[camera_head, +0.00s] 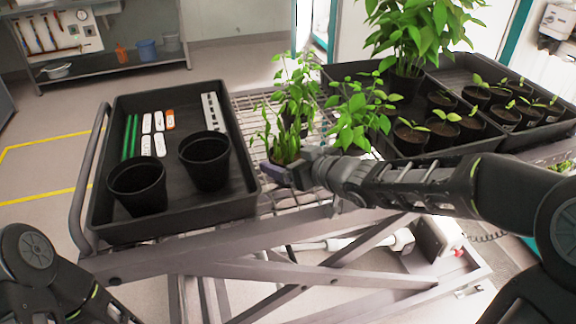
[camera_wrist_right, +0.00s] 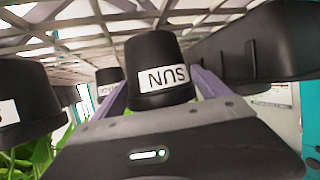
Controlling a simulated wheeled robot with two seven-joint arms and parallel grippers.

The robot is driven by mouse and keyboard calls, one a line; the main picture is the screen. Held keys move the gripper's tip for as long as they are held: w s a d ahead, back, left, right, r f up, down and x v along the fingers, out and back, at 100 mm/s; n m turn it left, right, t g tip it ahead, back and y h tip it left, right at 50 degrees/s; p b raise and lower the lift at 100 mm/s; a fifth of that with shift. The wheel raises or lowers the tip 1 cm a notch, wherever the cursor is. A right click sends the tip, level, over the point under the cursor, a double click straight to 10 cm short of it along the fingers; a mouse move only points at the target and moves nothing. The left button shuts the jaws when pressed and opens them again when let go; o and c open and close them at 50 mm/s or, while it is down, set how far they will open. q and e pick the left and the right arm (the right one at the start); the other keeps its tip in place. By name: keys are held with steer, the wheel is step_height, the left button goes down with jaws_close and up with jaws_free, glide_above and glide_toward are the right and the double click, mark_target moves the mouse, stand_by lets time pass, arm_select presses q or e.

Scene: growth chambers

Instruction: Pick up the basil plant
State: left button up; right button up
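Several potted plants stand on the wire rack between two black trays. A plant with long, narrow leaves (camera_head: 263,136) is nearest my right gripper (camera_head: 284,172). Behind it are a tall fine-leaved plant (camera_head: 299,83) and a plant with broader leaves (camera_head: 357,112). I cannot tell for sure which is the basil. In the right wrist view, which is upside down, a black pot labelled "SUN" (camera_wrist_right: 153,58) stands between the spread purple fingers, which look open. Its plant is hidden there. My left arm shows at bottom left, but its gripper is out of view.
The left tray (camera_head: 235,186) holds two empty pots (camera_head: 138,190), labels and green sticks. The right tray (camera_head: 440,152) holds seedlings and a large leafy plant (camera_head: 415,35). Another pot (camera_wrist_right: 25,100) stands close beside the "SUN" pot in the wrist view.

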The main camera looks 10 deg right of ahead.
mark_target(291, 122)
steer(key=c, duration=1.3)
steer(key=shift+o, duration=0.2)
step_height(291, 122, up, 10)
steer(key=p, duration=0.6)
